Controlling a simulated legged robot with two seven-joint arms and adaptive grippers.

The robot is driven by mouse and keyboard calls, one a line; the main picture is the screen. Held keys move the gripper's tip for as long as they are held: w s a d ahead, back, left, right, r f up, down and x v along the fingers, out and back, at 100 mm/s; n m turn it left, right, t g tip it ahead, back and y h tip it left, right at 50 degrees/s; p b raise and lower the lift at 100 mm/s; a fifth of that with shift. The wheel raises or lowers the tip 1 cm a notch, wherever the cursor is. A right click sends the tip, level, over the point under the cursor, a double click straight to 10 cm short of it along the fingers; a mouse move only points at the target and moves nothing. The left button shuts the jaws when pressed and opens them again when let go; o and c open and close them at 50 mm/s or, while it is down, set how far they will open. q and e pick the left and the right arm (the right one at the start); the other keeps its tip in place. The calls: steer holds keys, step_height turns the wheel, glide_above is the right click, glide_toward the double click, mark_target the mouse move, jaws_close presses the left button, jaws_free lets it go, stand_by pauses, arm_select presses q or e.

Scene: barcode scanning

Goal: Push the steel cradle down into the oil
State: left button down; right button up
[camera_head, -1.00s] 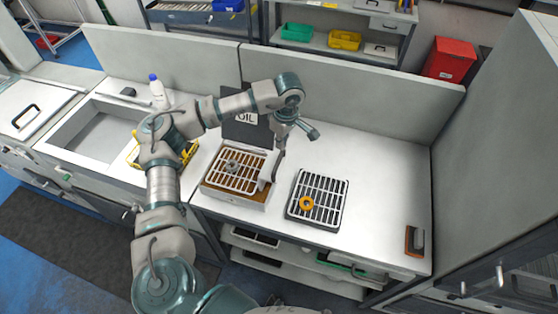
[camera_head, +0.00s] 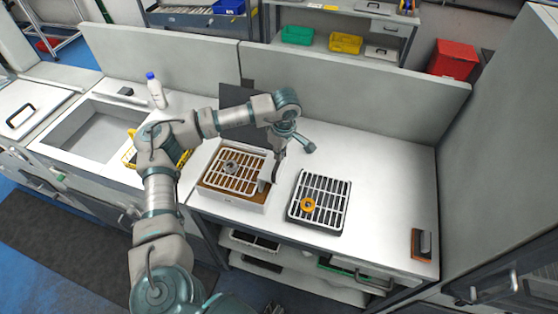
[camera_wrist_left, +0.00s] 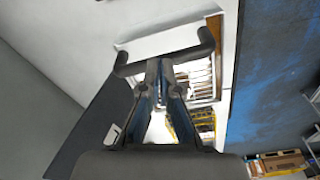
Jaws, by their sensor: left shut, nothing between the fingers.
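The steel cradle (camera_head: 236,171) is a pale barred rack in the light-walled oil tray (camera_head: 228,199), with brown showing between its bars. A grey ring (camera_head: 231,167) lies on it. My left gripper (camera_head: 265,184) is shut and empty, pointing down at the cradle's right edge; I cannot tell whether it touches. The left wrist view shows the closed fingers (camera_wrist_left: 160,82) with pale bars (camera_wrist_left: 196,78) beyond, partly hidden. My right gripper is out of view.
A second rack (camera_head: 328,191) with an orange ring (camera_head: 308,205) lies on a dark tray to the right. A dark panel (camera_head: 232,97) stands behind the oil tray, partly covered by my arm. A sink (camera_head: 95,133) is at the left. The counter's right side is mostly clear.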

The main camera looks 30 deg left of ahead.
mark_target(279, 164)
arm_select(q)
steer(key=shift+f, duration=0.1)
step_height(279, 164, down, 5)
steer(key=b, duration=0.3)
steer(key=shift+r, duration=0.2)
steer(key=shift+d, duration=0.1)
steer(key=shift+d+r, duration=0.2)
steer(key=shift+d, duration=0.15)
steer(key=shift+s+d+r+p, duration=0.1)
steer(key=shift+d+r+p, duration=0.1)
steer(key=shift+d, duration=0.35)
steer(key=shift+s+d+r+p, duration=0.1)
steer(key=shift+d+r, duration=0.1)
steer(key=shift+d, duration=0.35)
